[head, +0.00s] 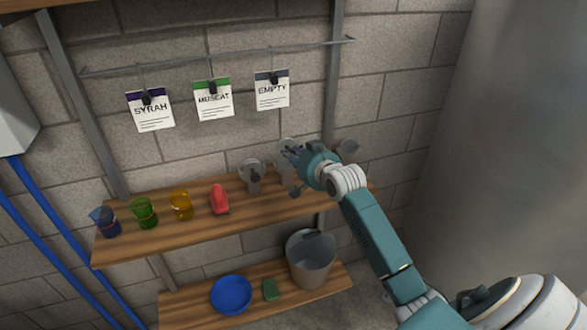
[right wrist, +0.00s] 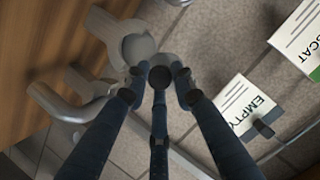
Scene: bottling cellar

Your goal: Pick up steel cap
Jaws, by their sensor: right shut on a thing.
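My right gripper (head: 291,153) is over the right part of the upper shelf, among grey metal fittings. In the right wrist view its dark fingers (right wrist: 160,78) are drawn together at a round, grey steel piece (right wrist: 138,47), which I take to be the steel cap. The gripper is shut on it, though the fingertips hide part of the contact. In the head view the gripper and wrist cover most of the cap. I cannot tell whether it is clear of the fitting behind it. My left gripper is in neither view.
A grey metal fitting (head: 253,177) stands left of the gripper. The upper shelf (head: 160,226) also holds blue, green and yellow beakers (head: 181,205) and a red object (head: 219,199). Below are a blue bowl (head: 231,294), green block (head: 270,290) and bucket (head: 311,260). An EMPTY card (head: 272,93) hangs above.

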